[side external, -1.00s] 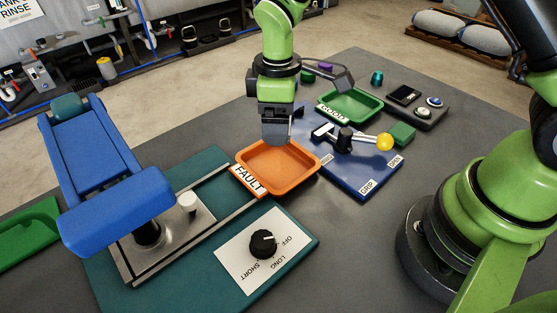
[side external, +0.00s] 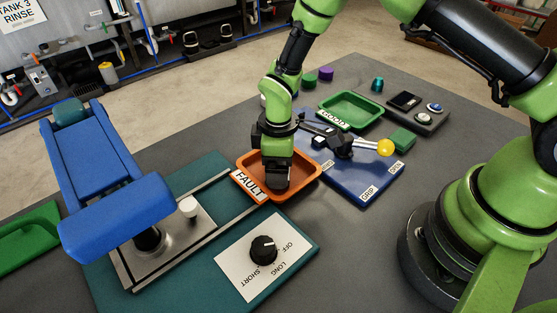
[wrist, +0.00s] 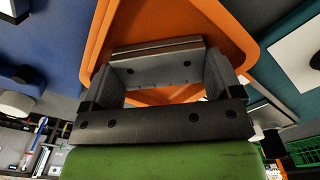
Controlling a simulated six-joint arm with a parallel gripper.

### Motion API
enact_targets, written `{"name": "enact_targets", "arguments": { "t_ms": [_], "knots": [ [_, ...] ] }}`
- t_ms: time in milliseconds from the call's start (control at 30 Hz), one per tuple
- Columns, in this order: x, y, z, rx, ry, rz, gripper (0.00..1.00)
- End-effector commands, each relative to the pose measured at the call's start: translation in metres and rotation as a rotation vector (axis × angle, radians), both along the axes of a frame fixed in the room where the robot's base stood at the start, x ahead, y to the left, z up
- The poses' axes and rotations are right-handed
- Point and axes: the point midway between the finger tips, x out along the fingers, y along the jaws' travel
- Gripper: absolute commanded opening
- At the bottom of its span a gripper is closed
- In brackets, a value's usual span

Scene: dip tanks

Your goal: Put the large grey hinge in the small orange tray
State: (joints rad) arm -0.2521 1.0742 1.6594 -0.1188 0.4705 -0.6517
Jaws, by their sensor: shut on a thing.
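The small orange tray (side external: 252,160), labelled FAULT, lies on the dark table near the middle of the side view. It also fills the upper middle of the wrist view (wrist: 215,25). My gripper (side external: 277,186) points down into the tray, its tips low inside the rim. In the wrist view my gripper (wrist: 160,68) is shut on the large grey hinge (wrist: 157,73), a grey plate with small dark holes spanning between the fingers. In the side view the hinge cannot be made out. Whether it touches the tray floor I cannot tell.
A blue base (side external: 365,180) with a yellow-knobbed lever (side external: 384,148) stands close to the right of the tray. A green tray (side external: 372,105) lies behind it. A blue clamp-like fixture (side external: 95,170) is on the left, and a dial panel (side external: 262,250) is in front.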

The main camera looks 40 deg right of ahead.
Motion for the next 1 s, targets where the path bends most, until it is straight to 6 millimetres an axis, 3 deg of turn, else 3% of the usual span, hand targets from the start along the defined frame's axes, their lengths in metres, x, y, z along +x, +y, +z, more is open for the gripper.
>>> {"name": "enact_targets", "arguments": {
  "t_ms": [67, 100, 467, 567, 1000],
  "knots": [
    [0.000, 0.000, -0.002, 0.000, -0.001, 0.000, 0.41],
    [0.000, 0.000, -0.002, 0.000, 0.000, 0.000, 0.94],
    [0.000, 0.000, 0.003, 0.001, -0.001, 0.000, 0.95],
    [0.001, 0.000, 0.016, 0.001, -0.004, 0.001, 0.95],
    [0.001, 0.000, 0.105, 0.003, -0.004, 0.001, 0.95]
  ]
}}
